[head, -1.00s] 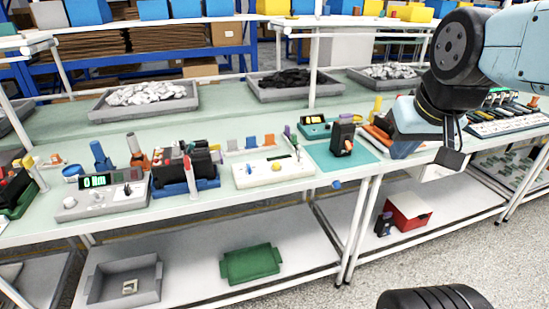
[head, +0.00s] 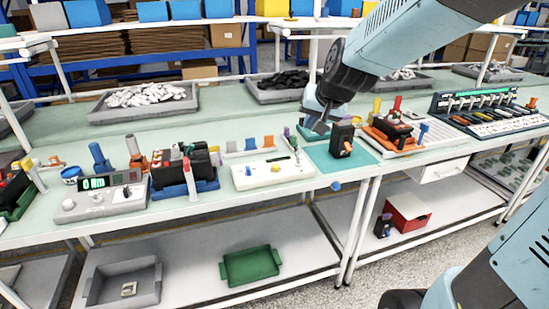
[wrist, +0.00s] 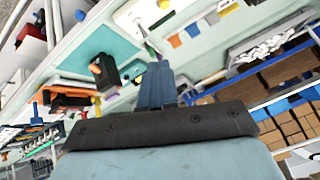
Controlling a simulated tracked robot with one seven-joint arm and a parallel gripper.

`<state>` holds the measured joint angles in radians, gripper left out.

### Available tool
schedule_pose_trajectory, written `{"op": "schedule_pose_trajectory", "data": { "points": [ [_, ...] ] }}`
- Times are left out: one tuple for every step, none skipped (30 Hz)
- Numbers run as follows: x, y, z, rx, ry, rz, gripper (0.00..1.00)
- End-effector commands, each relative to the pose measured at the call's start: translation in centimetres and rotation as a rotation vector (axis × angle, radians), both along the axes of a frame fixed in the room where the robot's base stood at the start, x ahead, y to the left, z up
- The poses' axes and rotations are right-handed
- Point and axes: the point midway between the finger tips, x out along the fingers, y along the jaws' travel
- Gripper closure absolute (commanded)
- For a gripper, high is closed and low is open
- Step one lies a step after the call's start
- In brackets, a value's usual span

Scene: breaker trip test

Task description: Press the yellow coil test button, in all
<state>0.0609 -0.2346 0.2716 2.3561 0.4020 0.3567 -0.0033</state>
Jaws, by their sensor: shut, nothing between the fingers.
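The yellow button (head: 276,168) sits on the face of a white test box (head: 250,180) on the bench. In the wrist view the yellow button (wrist: 164,4) shows at the top edge on the white box (wrist: 135,17). My gripper (head: 319,128) is shut and empty, above the bench behind the black breaker (head: 342,138) and to the right of the white box. It is apart from the button. In the wrist view my gripper's fingers (wrist: 156,68) point toward the box. The breaker stands on a teal mat (head: 322,160).
Blue, grey and orange tabs (head: 250,143) stand behind the white box. A meter box (head: 100,200) and a black block in a blue tray (head: 185,168) are to the left. An orange device (head: 388,134) is to the right. Grey bins stand at the back.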

Motion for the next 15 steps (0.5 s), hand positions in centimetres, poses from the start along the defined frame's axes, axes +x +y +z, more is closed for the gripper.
{"op": "schedule_pose_trajectory", "data": {
  "points": [
    [1.5,0.9,-1.0,0.024,0.002,-0.011,1.00],
    [2.3,1.4,-1.4,0.039,-0.001,-0.018,1.00],
    [3.4,2.1,-2.0,0.059,-0.007,-0.030,1.00],
    [4.1,2.6,-2.5,0.074,-0.009,-0.040,1.00],
    [4.8,3.1,-3.0,0.089,-0.012,-0.049,1.00],
    [5.8,3.8,-3.6,0.110,-0.015,-0.063,1.00],
    [6.5,4.3,-4.2,0.124,-0.017,-0.073,1.00],
    [7.2,4.7,-4.7,0.139,-0.018,-0.086,1.00],
    [8.1,5.2,-5.3,0.157,-0.020,-0.102,1.00],
    [8.7,5.5,-5.8,0.169,-0.022,-0.114,1.00],
    [9.2,5.9,-6.3,0.181,-0.022,-0.126,1.00],
    [9.9,6.3,-6.9,0.196,-0.024,-0.140,1.00],
    [10.3,6.6,-7.3,0.206,-0.025,-0.152,1.00],
    [10.7,6.8,-7.7,0.216,-0.025,-0.162,1.00],
    [11.1,7.1,-8.1,0.226,-0.025,-0.174,1.00]
  ]
}}
